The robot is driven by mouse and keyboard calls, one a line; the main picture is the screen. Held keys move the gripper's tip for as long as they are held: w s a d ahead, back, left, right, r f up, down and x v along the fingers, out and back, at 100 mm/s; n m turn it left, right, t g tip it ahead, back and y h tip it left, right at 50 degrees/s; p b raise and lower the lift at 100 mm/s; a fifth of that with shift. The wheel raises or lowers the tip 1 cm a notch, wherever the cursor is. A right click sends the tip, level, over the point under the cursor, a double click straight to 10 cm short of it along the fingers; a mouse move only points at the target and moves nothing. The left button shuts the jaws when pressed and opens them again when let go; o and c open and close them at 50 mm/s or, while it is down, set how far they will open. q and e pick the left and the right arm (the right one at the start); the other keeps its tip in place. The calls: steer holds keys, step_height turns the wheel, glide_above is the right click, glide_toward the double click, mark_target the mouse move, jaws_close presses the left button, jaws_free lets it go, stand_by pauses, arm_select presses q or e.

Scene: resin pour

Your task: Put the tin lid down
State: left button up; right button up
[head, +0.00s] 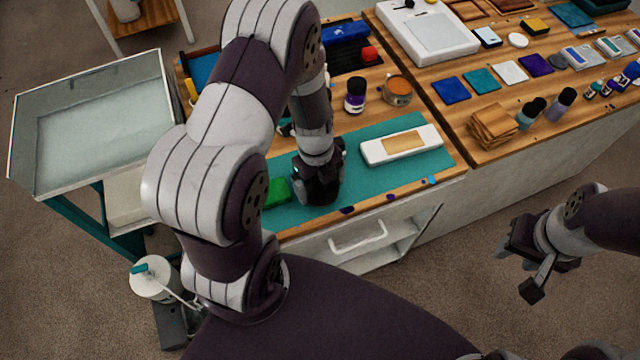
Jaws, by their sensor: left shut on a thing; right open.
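My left gripper (318,192) is low over the teal mat (380,135) near the bench's front edge, pointing down. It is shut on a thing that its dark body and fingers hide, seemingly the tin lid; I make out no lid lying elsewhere. I cannot tell whether the lid touches the mat. My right gripper (519,271) is open and empty, out over the floor at the right.
A green block (277,192) lies just left of my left gripper. A white tray with a tan panel (401,145) lies to its right. The right bench carries colour tiles, bottles and wooden pieces (493,128). A glass-topped cart (95,125) stands left.

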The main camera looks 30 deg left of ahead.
arm_select(q)
steer(key=shift+w+d+f, duration=0.1)
steer(key=shift+w+f, duration=0.1)
steer(key=shift+f, duration=0.85)
steer(key=shift+s, duration=0.1)
